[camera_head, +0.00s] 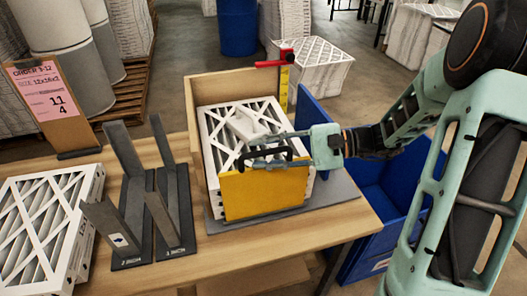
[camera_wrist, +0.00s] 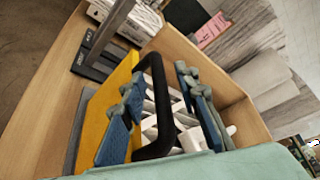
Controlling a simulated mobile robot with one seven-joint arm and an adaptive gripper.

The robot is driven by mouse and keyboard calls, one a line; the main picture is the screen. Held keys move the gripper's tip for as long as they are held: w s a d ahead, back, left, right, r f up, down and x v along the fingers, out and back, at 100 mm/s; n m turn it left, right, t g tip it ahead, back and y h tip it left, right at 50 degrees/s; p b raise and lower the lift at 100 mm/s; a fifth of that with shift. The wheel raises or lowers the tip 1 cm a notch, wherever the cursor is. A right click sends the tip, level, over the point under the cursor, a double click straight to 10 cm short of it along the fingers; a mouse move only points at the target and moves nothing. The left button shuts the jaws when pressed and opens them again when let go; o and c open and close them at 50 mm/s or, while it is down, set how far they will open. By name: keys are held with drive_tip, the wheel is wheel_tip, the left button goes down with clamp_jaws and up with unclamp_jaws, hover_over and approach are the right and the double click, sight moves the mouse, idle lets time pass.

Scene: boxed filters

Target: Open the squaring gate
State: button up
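The yellow gate (camera_head: 262,192) stands upright at the front of the wooden box fixture (camera_head: 231,86); it also shows in the wrist view (camera_wrist: 100,104). A black handle (camera_wrist: 157,112) is fixed to it, and the handle also shows in the head view (camera_head: 268,162). My gripper (camera_head: 262,148) reaches in from the right, above the gate. In the wrist view its two blue-padded fingers (camera_wrist: 160,105) are apart, one each side of the handle, with gaps visible. White-framed filters (camera_head: 228,127) sit in the box behind the gate, with a small white object on top.
Two dark slotted stands (camera_head: 131,220) and a filter stack (camera_head: 45,225) are on the table to the left, with an order sign (camera_head: 47,95) behind. A blue panel (camera_head: 312,105) stands right of the box. A blue bin (camera_head: 385,200) is beyond the table's right edge.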

clamp_jaws()
drive_tip(key=shift+f, duration=0.1)
idle(0.5)
